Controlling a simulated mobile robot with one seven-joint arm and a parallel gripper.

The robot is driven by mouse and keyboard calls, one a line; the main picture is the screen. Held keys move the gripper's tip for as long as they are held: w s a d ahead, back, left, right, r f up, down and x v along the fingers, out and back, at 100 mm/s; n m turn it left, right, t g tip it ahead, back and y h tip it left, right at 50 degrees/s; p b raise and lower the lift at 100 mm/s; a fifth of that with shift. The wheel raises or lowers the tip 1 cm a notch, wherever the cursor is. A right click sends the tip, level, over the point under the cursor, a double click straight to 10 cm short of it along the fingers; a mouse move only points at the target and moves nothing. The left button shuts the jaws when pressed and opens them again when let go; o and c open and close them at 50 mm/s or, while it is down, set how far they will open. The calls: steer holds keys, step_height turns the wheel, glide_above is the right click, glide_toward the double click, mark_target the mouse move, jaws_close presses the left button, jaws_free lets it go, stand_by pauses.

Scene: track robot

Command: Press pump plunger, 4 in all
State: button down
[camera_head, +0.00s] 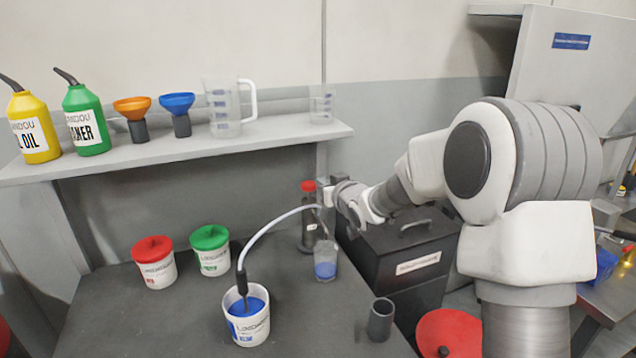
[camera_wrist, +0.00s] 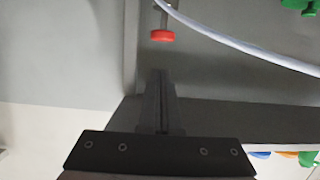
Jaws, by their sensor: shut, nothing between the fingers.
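The pump's red plunger knob (camera_head: 308,186) tops a dark upright cylinder (camera_head: 307,232) on the bench. In the wrist view the red knob (camera_wrist: 162,36) sits on a thin pale rod, beyond my fingertips. My gripper (camera_head: 328,194) is beside the knob, to its right in the head view. In the wrist view my gripper (camera_wrist: 160,75) is shut and empty, with a visible gap to the knob. A pale hose (camera_head: 272,226) curves from a white bucket of blue liquid (camera_head: 248,316) to the pump. A clear beaker (camera_head: 325,262) with blue liquid stands by the pump.
Red-lidded (camera_head: 154,264) and green-lidded (camera_head: 211,252) tubs stand at the left. A dark cup (camera_head: 381,319) stands near the front right. A black box (camera_head: 405,255) is behind my arm. A shelf (camera_head: 180,150) with bottles, funnels and jugs runs above the bench.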

steer(key=shift+v, duration=0.9)
steer(key=shift+r, duration=0.1)
